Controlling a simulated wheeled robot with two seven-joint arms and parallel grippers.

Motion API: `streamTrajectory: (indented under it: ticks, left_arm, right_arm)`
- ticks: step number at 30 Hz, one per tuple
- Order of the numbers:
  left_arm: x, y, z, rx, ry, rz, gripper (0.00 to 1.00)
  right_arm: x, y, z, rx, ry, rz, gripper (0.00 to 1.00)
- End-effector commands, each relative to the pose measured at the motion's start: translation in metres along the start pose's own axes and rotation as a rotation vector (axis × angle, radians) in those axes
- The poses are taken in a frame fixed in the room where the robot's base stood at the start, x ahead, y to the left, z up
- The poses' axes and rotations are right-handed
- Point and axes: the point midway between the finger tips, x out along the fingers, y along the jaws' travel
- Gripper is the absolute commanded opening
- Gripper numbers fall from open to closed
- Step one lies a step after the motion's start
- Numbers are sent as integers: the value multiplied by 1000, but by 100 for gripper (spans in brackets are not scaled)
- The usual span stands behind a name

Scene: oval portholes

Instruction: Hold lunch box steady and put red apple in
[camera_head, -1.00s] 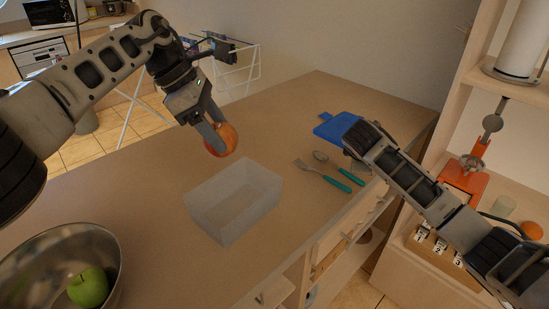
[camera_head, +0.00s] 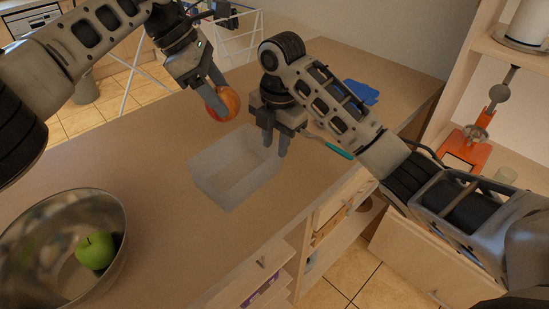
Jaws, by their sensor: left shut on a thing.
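The red apple (camera_head: 229,105) is held in my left gripper (camera_head: 217,104), above the counter just behind the lunch box. The lunch box (camera_head: 228,190) is a translucent, open-topped rectangular tub standing upright on the counter; it looks empty. My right gripper (camera_head: 275,143) points down at the box's right end, with its two fingers apart. One finger appears over the inside and the other outside the right wall. I cannot tell whether they touch the wall. The fingers hide part of the box's back right rim.
A steel bowl (camera_head: 112,210) with a green apple (camera_head: 96,251) stands at the front left. A teal-handled utensil (camera_head: 338,150) and a blue board (camera_head: 362,92) lie to the right, partly behind my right arm. The counter's front edge runs just right of the box.

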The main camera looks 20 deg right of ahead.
Motion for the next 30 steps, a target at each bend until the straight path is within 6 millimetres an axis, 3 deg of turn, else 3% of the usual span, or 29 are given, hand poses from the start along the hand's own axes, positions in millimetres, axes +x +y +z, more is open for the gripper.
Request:
streamTrajectory:
  ticks: [12,18,26,30]
  left_arm:
    - [0,0,0,0,0,1,32]
    - [0,0,0,0,0,1,32]
    - [0,0,0,0,-1,1,32]
    - [0,0,0,0,0,1,32]
  right_arm:
    - [64,-1,1,4,0,-3,28]
    - [76,0,1,3,-1,-1,28]
    - [77,0,1,3,-1,0,28]
    - [76,0,1,3,-1,0,0]
